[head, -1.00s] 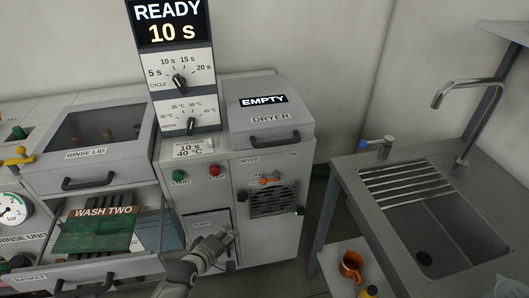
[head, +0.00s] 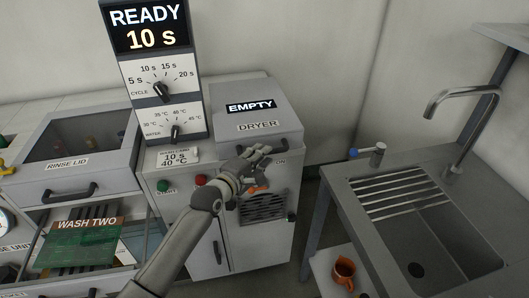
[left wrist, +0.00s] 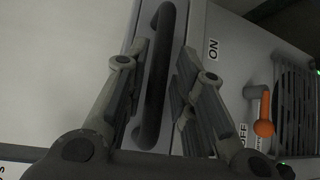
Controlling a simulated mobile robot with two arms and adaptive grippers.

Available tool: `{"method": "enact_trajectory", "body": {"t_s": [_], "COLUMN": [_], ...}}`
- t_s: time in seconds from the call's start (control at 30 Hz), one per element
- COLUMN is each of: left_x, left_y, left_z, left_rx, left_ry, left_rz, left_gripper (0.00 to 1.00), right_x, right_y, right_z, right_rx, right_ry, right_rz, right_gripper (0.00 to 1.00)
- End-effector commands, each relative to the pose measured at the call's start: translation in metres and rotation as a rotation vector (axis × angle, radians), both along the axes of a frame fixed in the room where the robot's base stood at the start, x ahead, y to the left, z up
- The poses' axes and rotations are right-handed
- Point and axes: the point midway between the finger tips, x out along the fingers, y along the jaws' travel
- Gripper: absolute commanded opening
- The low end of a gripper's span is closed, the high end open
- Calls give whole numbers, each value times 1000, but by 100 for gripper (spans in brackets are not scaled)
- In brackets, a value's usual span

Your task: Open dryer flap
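The dryer flap (head: 255,106) is a grey lid labelled DRYER and EMPTY on top of the dryer cabinet, and it is closed. Its dark handle is largely hidden by my left gripper (head: 262,154) in the head view. In the left wrist view the black bar handle (left wrist: 158,80) lies between the two fingers of my left gripper (left wrist: 160,88). The fingers are open with a gap on both sides of the bar. My right gripper is not in view.
An orange-tipped ON/OFF lever (left wrist: 264,127) and a vent grille (head: 264,207) are on the cabinet front. A sink (head: 425,240) stands at right with an orange mug (head: 343,272) below. The rinse unit (head: 70,186) is at left.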

Motion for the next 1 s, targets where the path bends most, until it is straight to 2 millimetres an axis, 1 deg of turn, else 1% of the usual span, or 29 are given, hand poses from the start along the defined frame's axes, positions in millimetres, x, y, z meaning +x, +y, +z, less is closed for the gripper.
{"method": "enact_trajectory", "body": {"t_s": [0.03,0.1,0.2,0.33,0.57,0.67,0.77,0.8,1.0], "left_x": [6,12,17,20,21,21,21,21,21], "left_y": [-3,-6,-9,-11,-11,-11,-11,-11,-10], "left_z": [-1,-2,-3,-3,-4,-4,-4,-4,-4], "left_rx": [0,0,0,0,0,0,0,0,1], "left_ry": [1,0,0,0,0,0,0,0,1], "left_rz": [0,0,0,0,0,0,0,0,1], "left_gripper": [25,25,25,25,25,14,2,0,0], "right_x": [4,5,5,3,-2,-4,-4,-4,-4], "right_y": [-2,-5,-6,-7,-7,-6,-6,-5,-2], "right_z": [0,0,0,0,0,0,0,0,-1], "right_rx": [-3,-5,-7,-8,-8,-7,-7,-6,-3], "right_ry": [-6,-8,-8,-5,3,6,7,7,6], "right_rz": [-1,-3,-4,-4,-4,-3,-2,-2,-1], "right_gripper": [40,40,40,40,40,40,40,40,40]}}
